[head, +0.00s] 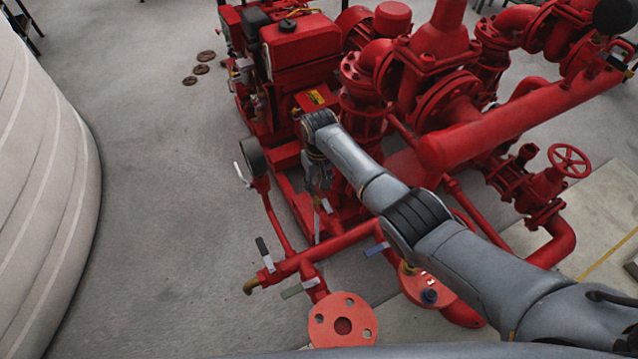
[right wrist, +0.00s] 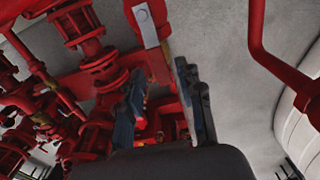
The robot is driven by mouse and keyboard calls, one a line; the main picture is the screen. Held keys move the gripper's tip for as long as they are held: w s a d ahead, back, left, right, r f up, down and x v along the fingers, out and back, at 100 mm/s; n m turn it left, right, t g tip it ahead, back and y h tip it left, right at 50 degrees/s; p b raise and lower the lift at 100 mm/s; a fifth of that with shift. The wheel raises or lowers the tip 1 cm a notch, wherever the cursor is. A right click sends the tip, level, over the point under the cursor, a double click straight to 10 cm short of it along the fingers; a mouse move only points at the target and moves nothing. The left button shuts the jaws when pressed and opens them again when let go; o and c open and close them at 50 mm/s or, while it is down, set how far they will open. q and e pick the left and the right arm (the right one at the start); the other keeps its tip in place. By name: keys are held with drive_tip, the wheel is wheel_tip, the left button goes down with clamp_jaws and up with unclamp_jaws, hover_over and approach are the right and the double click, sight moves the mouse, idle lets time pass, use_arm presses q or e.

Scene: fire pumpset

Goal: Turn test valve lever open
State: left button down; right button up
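My right gripper (head: 318,190) hangs from the arm that crosses from the lower right, beside the red pump unit. In the right wrist view its two dark fingers (right wrist: 163,98) are apart, with red pipework behind the gap and nothing clearly held. A thin grey lever (head: 317,226) shows just below the gripper in the head view; I cannot tell whether they touch. Other levers on the red pipes are a white one (head: 241,174), a black one (head: 263,247), a green one (head: 299,289) and a blue one (head: 377,249). No label shows which is the test valve lever. My left gripper is not in view.
The red pumpset (head: 300,45) and a thick red pipe (head: 520,120) fill the back and right. A red handwheel (head: 569,160) stands at right. A red flange (head: 342,321) is at the front. Grey floor (head: 150,200) is clear at left, beside a large pale curved body (head: 40,190).

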sight(319, 190)
idle(0.3)
wheel_tip(319, 190, up, 12)
idle(0.5)
idle(0.3)
